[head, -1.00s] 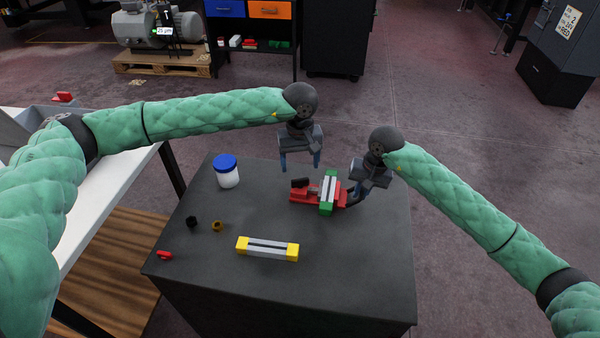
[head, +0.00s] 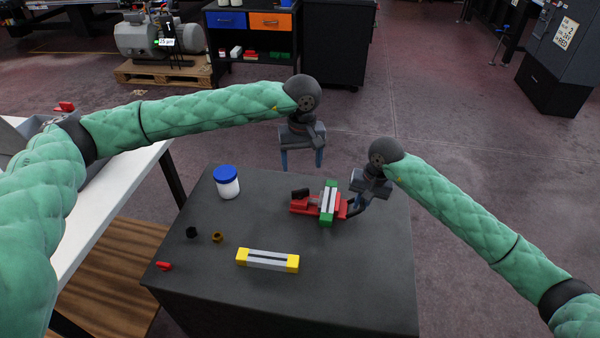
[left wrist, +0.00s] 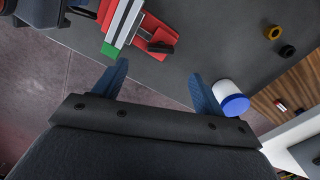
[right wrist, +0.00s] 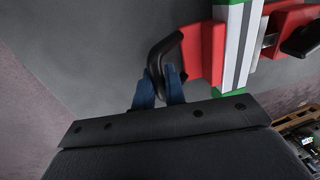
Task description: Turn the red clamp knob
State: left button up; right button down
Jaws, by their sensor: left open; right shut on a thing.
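A red clamp (head: 303,207) stands on the dark table, around a grey-white bar with green ends (head: 327,207). The clamp's knob (head: 300,193) is black and sits at its left end; it also shows in the left wrist view (left wrist: 160,47). A black curved handle (right wrist: 158,52) is at the clamp's other end. My right gripper (right wrist: 158,78) is shut on this handle; in the head view the gripper (head: 357,203) is at the clamp's right. My left gripper (head: 302,168) is open and empty beyond the table's far edge, apart from the knob.
A white jar with a blue lid (head: 227,182) stands left of the clamp. A yellow-ended bar (head: 267,260), a black ring (head: 191,232), a brass ring (head: 217,237) and a small red part (head: 164,266) lie nearer. The table's right front is clear.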

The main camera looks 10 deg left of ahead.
aim_at(300, 193)
pick_arm(q)
jog(key=w+a+n+g+h, duration=0.1)
jog(key=w+n+g, duration=0.15)
jog(key=n, duration=1.05)
jog(key=w+a+n+g+h, duration=0.1)
jog(key=w+a+n, duration=0.15)
jog(key=n, duration=1.15)
jog(key=s+d+f+n, duration=0.1)
jog(key=f+n, duration=0.2)
jog(key=s+d+f+n, duration=0.1)
jog(key=f+n, duration=0.2)
jog(key=f, duration=0.1)
jog(key=s+d+f+n, duration=0.1)
jog(key=s+f+n, duration=0.1)
jog(key=f+n, duration=0.2)
jog(key=shift+f+g, duration=0.1)
jog(key=shift+g, duration=0.15)
